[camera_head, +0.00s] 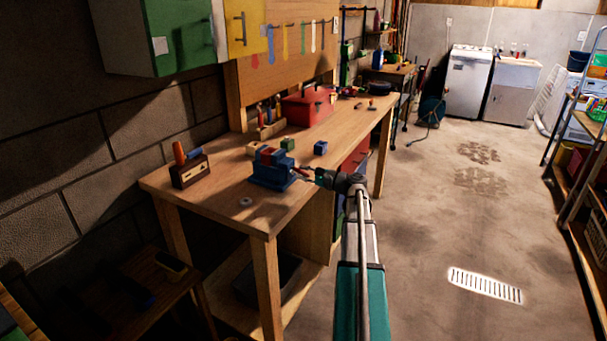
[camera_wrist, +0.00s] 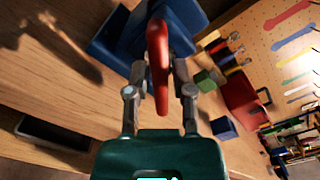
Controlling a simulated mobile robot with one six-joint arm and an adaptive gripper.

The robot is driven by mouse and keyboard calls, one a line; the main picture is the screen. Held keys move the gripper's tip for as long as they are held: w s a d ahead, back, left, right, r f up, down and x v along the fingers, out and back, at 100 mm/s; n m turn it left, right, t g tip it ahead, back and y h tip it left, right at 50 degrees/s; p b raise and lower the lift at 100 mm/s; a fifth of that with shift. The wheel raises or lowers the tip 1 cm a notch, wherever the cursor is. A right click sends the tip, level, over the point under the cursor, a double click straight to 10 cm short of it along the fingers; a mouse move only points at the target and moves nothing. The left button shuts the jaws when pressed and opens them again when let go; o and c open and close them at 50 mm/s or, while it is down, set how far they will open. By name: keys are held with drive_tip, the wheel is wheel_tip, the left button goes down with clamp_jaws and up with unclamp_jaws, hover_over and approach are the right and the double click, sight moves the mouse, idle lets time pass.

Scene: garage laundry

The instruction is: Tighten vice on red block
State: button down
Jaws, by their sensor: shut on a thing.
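The blue vice (camera_head: 268,178) stands near the front edge of the wooden workbench, and part of its blue body (camera_wrist: 125,35) fills the top of the wrist view. A red block (camera_head: 268,154) shows at the top of the vice, between its jaws; any small gap there is too small to tell. My gripper (camera_head: 303,175) reaches the vice from the right. In the wrist view, my gripper (camera_wrist: 160,72) is shut on the red vice handle (camera_wrist: 157,45), with one finger on each side of it. The red block is not clearly seen in the wrist view.
On the workbench (camera_head: 215,190) are a green block (camera_head: 287,144), a blue cube (camera_head: 320,148), a red toolbox (camera_head: 308,105) and a wooden holder (camera_head: 190,172). A small metal ring (camera_head: 246,202) lies left of the vice. The floor to the right is open.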

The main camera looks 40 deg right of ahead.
drive_tip(key=shift+m, duration=0.9)
drive_tip(key=c, duration=0.6)
unclamp_jaws()
drive_tip(key=shift+c, duration=0.2)
drive_tip(key=shift+s+d, duration=0.1)
drive_tip(key=v, duration=1.1)
drive_tip(key=shift+s, duration=0.4)
drive_tip(key=shift+d, duration=0.1)
